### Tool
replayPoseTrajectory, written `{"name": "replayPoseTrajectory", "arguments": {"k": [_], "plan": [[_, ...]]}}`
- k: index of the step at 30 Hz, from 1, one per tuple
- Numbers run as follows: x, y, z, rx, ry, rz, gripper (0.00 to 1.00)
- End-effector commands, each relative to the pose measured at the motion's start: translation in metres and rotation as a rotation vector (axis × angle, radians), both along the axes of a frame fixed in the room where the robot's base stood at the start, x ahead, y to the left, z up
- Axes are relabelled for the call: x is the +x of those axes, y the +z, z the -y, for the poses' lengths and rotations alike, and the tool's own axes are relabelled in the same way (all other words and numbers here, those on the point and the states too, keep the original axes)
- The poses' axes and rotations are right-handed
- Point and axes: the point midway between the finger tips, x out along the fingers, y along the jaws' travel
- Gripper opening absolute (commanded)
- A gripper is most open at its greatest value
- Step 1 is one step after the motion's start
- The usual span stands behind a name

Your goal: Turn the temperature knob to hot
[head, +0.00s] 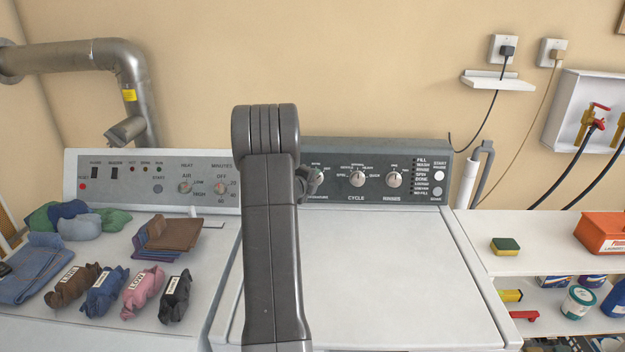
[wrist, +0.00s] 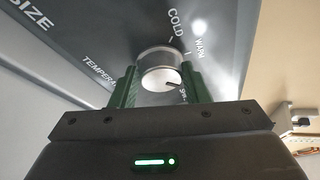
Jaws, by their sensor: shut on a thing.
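The temperature knob (wrist: 160,70) is a round, silver knob with a pale face on the dark washer panel (wrist: 100,40). In the wrist view my gripper (wrist: 158,84) has one green finger on each side of it and is shut on it. COLD is printed above the knob and WARM to its upper right. A HOT label is not readable. A short dark mark shows on the knob's face, but the exact setting is unclear. In the head view my gripper (head: 307,184) is at the left part of the washer panel (head: 430,165), partly hidden by my arm.
The CYCLE knob (head: 357,179) and RINSES knob (head: 393,180) are to the right. The washer lid (head: 400,270) is clear. The dryer (head: 215,245) at left carries folded and rolled clothes. A shelf (head: 530,265) at right holds a sponge (head: 505,245) and an orange box (head: 603,233).

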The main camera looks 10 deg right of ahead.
Motion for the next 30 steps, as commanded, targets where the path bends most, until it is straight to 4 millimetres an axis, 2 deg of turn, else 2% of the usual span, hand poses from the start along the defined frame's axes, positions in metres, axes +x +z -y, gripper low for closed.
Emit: {"name": "replayPoseTrajectory", "arguments": {"k": [15,16,19,30], "plan": [[-0.0002,-0.0006,0.0001,0.022,-0.007,0.004,0.2],[-0.0002,-0.0006,0.0001,0.022,-0.007,0.004,0.44],[-0.0002,-0.0005,0.0002,0.022,-0.007,0.004,0.64],[-0.0029,0.0008,-0.002,0.02,-0.005,0.004,0.64]]}}
